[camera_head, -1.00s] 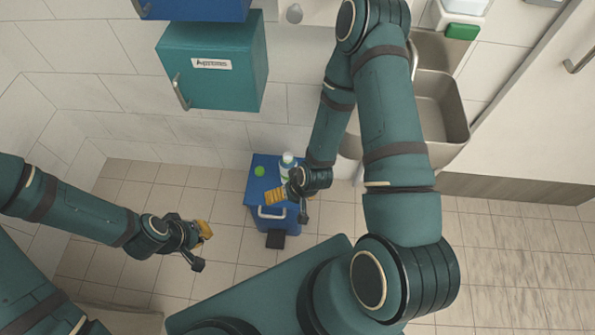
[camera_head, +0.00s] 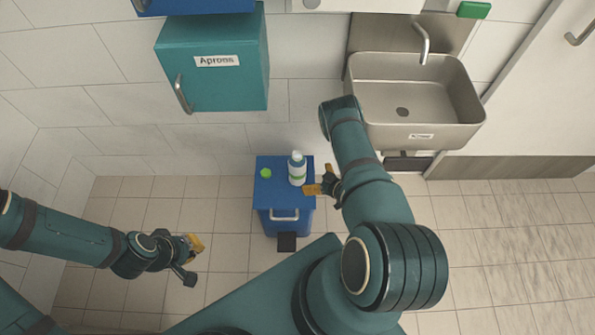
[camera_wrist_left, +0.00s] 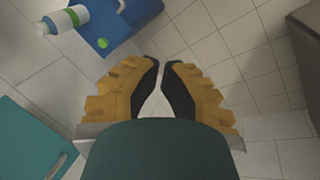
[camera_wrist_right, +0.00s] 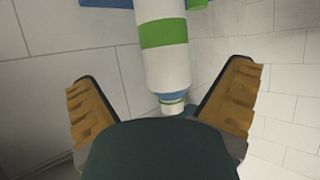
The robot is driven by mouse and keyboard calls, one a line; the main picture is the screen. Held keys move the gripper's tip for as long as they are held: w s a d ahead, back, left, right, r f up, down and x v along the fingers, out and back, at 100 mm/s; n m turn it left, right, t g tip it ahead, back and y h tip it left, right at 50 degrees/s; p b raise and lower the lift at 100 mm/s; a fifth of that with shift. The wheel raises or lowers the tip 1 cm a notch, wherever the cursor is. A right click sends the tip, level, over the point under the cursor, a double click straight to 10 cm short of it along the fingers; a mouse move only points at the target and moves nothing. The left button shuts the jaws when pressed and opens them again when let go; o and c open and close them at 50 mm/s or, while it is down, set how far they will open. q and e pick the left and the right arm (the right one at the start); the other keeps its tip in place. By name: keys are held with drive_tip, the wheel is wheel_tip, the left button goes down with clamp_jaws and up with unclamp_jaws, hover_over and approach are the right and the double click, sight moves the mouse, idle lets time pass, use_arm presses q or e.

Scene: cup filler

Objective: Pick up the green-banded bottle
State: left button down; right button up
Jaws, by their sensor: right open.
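The green-banded bottle (camera_head: 297,173) is white with a green band and a blue shoulder. It stands upright on the lid of a blue bin (camera_head: 284,213), near its right side. My right gripper (camera_head: 312,188) is open and close to the bottle's right side. In the right wrist view the bottle (camera_wrist_right: 164,62) shows in the gap between the spread fingers (camera_wrist_right: 166,72), with no finger visibly touching it. My left gripper (camera_head: 194,258) is away to the lower left of the bin. In the left wrist view its fingertips (camera_wrist_left: 162,64) nearly meet with nothing between them.
A round green object (camera_head: 265,173) lies on the bin lid left of the bottle. A teal cabinet labelled Aprons (camera_head: 213,65) hangs on the wall at upper left. A metal sink (camera_head: 415,100) is at upper right. The tiled floor left of the bin is clear.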

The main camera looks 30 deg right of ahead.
sight(304, 174)
drive_tip(key=b+x, duration=0.2)
drive_tip(key=x, duration=0.2)
drive_tip(key=shift+w+a+f, duration=0.1)
drive_tip(key=shift+w+a, duration=0.05)
drive_tip(key=shift+w, duration=0.15)
drive_tip(key=b+x, duration=0.2)
drive_tip(key=x, duration=0.2)
drive_tip(key=shift+s+a+f, duration=0.1)
drive_tip(key=shift+a+f, duration=0.1)
drive_tip(key=shift+f, duration=0.05)
drive_tip(key=shift+w+a+f+b, duration=0.1)
drive_tip(key=shift+w+b, duration=0.3)
drive_tip(key=shift+w, duration=0.05)
drive_tip(key=shift+c, duration=0.3)
drive_tip(key=c, duration=1.2)
